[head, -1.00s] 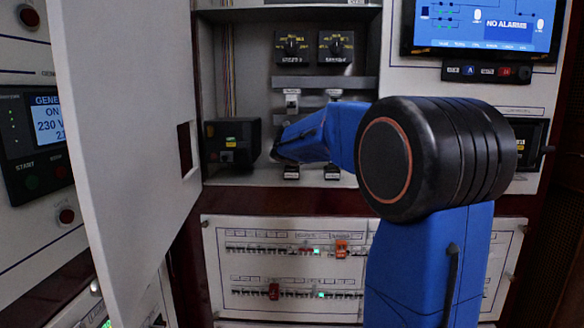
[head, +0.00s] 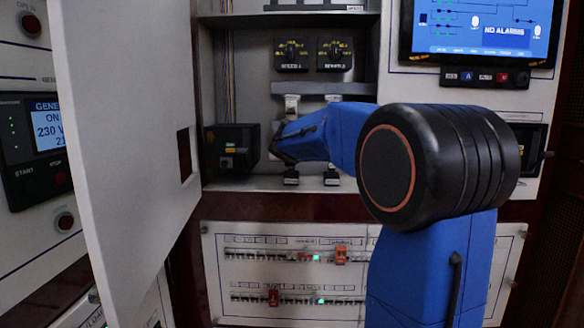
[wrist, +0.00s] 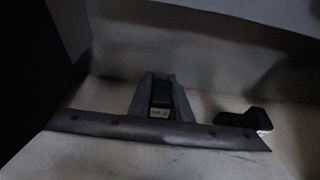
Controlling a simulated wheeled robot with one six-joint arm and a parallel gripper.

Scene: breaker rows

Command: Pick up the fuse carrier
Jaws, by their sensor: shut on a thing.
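In the wrist view a dark block with a small pale label, which I take to be the fuse carrier (wrist: 161,94), sits between two grey finger-like pieces. These look like the fingers of my gripper (wrist: 160,108), shut on it. The wrist picture is dark, so the contact is hard to see. In the head view my blue arm reaches into the open cabinet, and its dark end (head: 277,152) is near the bottom of the bay. The carrier in my grip is hidden there. Two black blocks with pale labels (head: 291,177) (head: 331,177) stand on the bay's lower edge.
A black box (head: 232,146) is close to the left of my arm's end. A white door (head: 125,150) stands open at left. Two rotary switches (head: 291,54) are above, and breaker rows (head: 290,257) below. A grey bar (wrist: 90,125) and another black block (wrist: 246,121) show in the wrist view.

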